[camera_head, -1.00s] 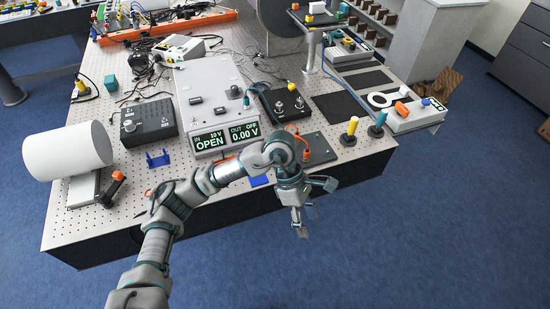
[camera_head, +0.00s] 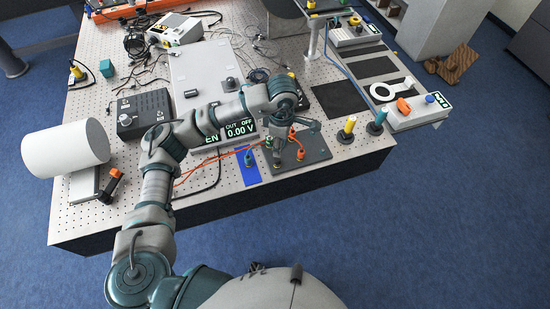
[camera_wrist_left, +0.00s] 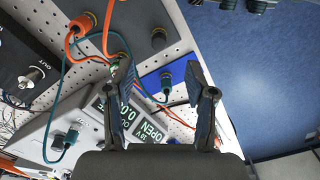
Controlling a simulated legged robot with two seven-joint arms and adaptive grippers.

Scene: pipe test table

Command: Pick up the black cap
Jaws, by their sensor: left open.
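A small round black cap (camera_wrist_left: 158,38) stands on the dark plate (camera_wrist_left: 140,15) in the left wrist view, near the plate's edge. I cannot make it out in the head view. My left gripper (camera_head: 284,148) is over the dark plate (camera_head: 318,150) at the table's front edge in the head view. Its fingers (camera_wrist_left: 158,68) are open and apart in the wrist view, with nothing held between them. The cap lies beyond the fingertips, between their lines. My right gripper is not in view.
An orange plug (camera_wrist_left: 84,22) with a cable and a green plug (camera_wrist_left: 117,60) stand on the same plate. A blue plate (camera_wrist_left: 181,72) with a teal plug (camera_wrist_left: 166,82) lies beside it. Yellow (camera_head: 346,130) and teal (camera_head: 376,124) posts stand to the right. Floor is clear in front.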

